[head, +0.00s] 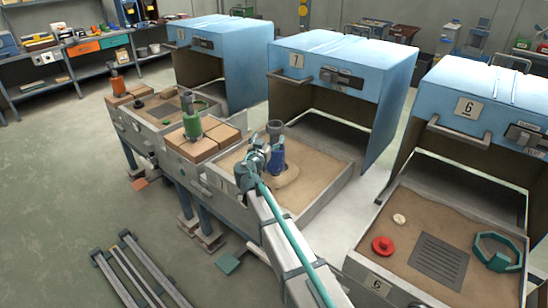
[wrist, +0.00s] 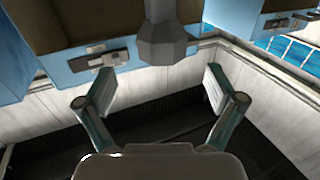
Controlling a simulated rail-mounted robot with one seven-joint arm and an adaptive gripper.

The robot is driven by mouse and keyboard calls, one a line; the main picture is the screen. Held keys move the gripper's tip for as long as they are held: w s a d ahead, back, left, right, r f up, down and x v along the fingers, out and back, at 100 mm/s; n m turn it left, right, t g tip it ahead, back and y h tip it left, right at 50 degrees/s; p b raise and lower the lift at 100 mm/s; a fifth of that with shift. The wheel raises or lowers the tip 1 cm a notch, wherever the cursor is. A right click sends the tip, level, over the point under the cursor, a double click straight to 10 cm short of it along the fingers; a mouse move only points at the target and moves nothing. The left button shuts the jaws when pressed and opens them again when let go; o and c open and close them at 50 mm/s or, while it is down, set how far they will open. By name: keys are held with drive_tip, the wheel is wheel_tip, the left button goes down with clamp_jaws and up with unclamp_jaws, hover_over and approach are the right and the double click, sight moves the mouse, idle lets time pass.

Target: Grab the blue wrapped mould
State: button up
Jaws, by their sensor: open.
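The blue wrapped mould (head: 278,156) stands upright on the sand of the pulled-out tray (head: 325,178) in front of oven 7, its grey cup-like top above the blue wrap. My gripper (head: 264,150) is right beside it on the left in the head view and partly covers it. In the wrist view my gripper (wrist: 160,90) has its two fingers wide apart with nothing between them. A grey faceted cup (wrist: 165,42), seemingly the mould's top, appears upside down just above the fingers. The blue wrap does not show there, and contact cannot be told.
A green wrapped mould (head: 191,127) stands by tan bricks (head: 190,148) left of the tray. An orange one (head: 119,84) is farther left. Oven 7's blue hood (head: 340,62) rises close behind. Oven 6's tray (head: 405,215) holds a red disc (head: 383,246) and teal clamp (head: 497,253).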

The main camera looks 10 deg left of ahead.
sight(272, 130)
drive_tip(key=x, duration=0.3)
drive_tip(key=shift+p, duration=0.3)
drive_tip(key=p+x, duration=0.1)
drive_tip(key=x, duration=0.1)
drive_tip(key=p+x, duration=0.1)
drive_tip(key=x, duration=0.1)
drive_tip(key=shift+w+a+r, duration=0.15)
drive_tip(key=shift+w+a, duration=0.05)
drive_tip(key=shift+w, duration=0.1)
drive_tip(key=shift+w+d, duration=0.15)
drive_tip(key=shift+w, duration=0.2)
drive_tip(key=shift+c, duration=0.4)
clamp_jaws()
